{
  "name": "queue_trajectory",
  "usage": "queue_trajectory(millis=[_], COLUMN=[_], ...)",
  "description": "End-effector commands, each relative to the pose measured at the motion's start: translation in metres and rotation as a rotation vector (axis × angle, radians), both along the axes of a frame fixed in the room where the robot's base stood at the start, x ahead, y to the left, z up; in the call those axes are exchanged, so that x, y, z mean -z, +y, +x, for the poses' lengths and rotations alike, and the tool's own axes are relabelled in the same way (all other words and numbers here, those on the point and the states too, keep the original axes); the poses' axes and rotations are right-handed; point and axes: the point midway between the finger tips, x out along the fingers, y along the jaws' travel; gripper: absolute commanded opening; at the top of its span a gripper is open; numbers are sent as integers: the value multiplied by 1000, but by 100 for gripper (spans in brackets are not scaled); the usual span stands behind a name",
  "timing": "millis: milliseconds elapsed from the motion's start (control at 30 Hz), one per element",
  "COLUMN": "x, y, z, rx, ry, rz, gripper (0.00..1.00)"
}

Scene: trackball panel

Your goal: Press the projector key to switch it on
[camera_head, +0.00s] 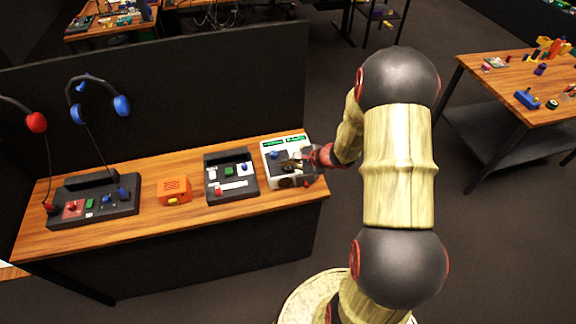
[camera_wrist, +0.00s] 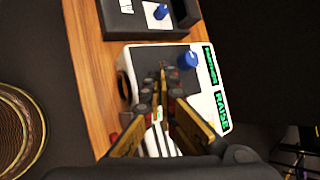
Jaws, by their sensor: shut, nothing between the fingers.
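The white panel box (camera_head: 272,148) with a dark top face stands at the right end of the wooden bench. It has two green-lettered displays (camera_head: 283,141) along its back edge and a blue round control (camera_head: 274,154). The wrist view shows the same white box (camera_wrist: 133,55), its displays (camera_wrist: 216,88) and the blue control (camera_wrist: 187,60). My gripper (camera_head: 292,163) is over this panel, shut and empty. In the wrist view my fingertips (camera_wrist: 163,72) are over the dark face beside the blue control. The fingers hide part of the face. I cannot tell which key is the projector key, or whether the fingertips touch anything.
Left of the panel stand a dark control box (camera_head: 231,176), an orange box (camera_head: 174,190) and a wider dark console (camera_head: 95,200), with headphones (camera_head: 97,103) above. A black partition (camera_head: 200,105) rises behind the bench. Another table (camera_head: 500,80) stands at the right.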

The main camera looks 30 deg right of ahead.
Motion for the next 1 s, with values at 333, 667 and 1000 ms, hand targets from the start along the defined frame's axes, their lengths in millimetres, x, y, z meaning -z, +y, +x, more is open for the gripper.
queue_trajectory(millis=[333,667,1000], x=[-11,-42,-61], y=[0,0,0], z=[1,0,0], rx=[-1,0,1], ry=[-1,-2,-1], rz=[-1,-1,0], gripper=[0,0,0])
